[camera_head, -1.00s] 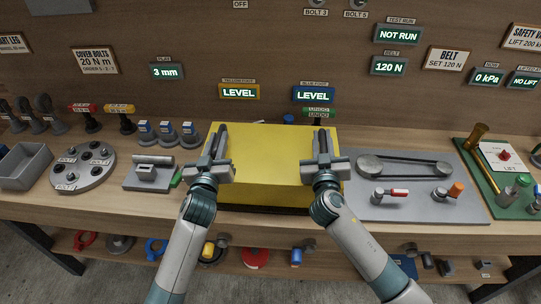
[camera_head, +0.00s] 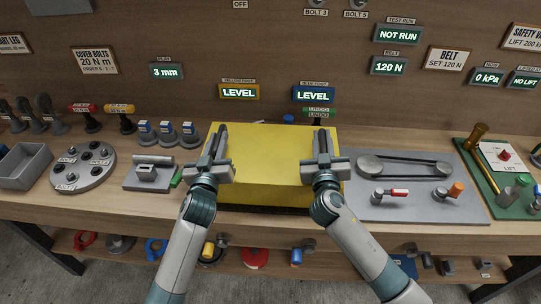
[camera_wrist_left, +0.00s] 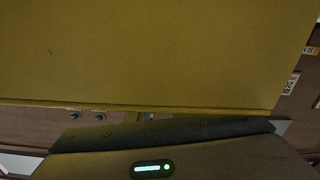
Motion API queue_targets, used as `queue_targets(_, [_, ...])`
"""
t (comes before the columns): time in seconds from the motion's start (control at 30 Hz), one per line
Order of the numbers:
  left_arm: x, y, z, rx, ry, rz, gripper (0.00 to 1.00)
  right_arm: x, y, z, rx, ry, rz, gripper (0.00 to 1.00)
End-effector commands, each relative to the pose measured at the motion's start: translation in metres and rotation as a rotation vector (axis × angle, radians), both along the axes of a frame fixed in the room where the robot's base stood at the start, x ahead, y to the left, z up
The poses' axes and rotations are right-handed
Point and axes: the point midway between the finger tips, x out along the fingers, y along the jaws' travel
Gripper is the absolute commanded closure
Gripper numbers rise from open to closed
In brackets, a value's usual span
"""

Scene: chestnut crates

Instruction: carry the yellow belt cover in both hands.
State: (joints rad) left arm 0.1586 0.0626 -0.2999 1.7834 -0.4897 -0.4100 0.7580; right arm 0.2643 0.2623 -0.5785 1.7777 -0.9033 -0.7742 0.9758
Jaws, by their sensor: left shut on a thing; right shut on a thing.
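The yellow belt cover (camera_head: 268,158) is a large box shape at the middle of the bench in the head view. My left gripper (camera_head: 217,148) is shut on its left side, and my right gripper (camera_head: 322,150) is shut on its right side. The cover looks level between them. A dark strip shows beneath its front edge; I cannot tell whether the cover touches the bench. In the left wrist view the cover's yellow face (camera_wrist_left: 150,55) fills most of the picture, above a dark finger of my left gripper.
A grey plate (camera_head: 360,209) with a belt on two pulleys lies right of the cover. A green board (camera_head: 505,206) is further right. A grey fixture (camera_head: 150,174), round bolt plate (camera_head: 83,168) and grey bin (camera_head: 26,166) stand left. Signs hang behind.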

Motion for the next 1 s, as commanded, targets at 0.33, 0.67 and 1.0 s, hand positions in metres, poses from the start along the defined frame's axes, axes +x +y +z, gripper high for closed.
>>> queue_targets(0.33, [0.0, -0.002, 0.0, -0.005, 0.001, -0.002, 1.0, -0.001, 0.003, -0.001, -0.002, 0.0, 0.006, 1.0])
queue_targets(0.67, [0.0, -0.002, 0.007, -0.005, -0.004, -0.003, 1.0, -0.001, 0.003, 0.006, -0.001, -0.004, 0.007, 1.0])
queue_targets(1.0, [0.0, -0.002, 0.027, -0.005, -0.006, -0.004, 1.0, -0.001, 0.004, 0.025, 0.0, -0.004, 0.008, 1.0])
